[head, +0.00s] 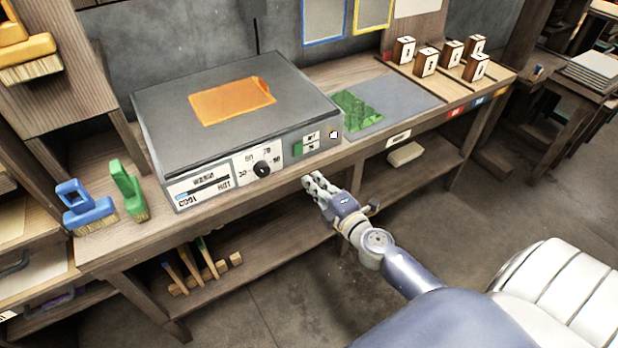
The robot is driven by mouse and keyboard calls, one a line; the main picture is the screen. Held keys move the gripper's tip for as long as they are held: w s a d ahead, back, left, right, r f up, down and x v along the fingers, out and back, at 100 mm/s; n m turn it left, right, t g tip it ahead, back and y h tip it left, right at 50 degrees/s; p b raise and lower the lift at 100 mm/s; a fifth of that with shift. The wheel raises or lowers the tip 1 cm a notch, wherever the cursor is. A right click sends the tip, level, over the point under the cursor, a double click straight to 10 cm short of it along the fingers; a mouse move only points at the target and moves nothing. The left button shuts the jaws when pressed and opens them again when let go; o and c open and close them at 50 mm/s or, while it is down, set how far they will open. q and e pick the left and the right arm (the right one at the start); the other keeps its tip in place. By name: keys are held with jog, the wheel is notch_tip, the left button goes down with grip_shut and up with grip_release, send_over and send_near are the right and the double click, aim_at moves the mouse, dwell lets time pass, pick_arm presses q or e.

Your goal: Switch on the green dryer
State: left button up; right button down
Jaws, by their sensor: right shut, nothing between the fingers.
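A grey box-shaped appliance (165,112) stands on the wooden bench, with an orange sheet (232,101) on its top. I see no green dryer body; the green part is a small switch (298,149) on the front panel, beside ON/OFF-like labels too small to read surely. Left of it are a round black dial (262,169) with numbers and a blue-and-white strip marked HOT at one end (203,188). My right gripper (308,181) is shut and empty, in front of the bench edge, below the switch and apart from it. My left gripper is out of view.
A green crumpled-looking piece (356,112) lies on a grey mat (408,95) right of the appliance. Several numbered wooden blocks (425,62) stand farther right. Blue (88,210) and green (127,188) brushes stand at the left. The bench's front edge (360,150) lies near my right gripper.

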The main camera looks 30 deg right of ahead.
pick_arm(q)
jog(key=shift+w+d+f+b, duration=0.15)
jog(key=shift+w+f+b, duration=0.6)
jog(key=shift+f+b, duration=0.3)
pick_arm(e)
jog(key=s, duration=0.6)
jog(key=shift+s+f, duration=0.25)
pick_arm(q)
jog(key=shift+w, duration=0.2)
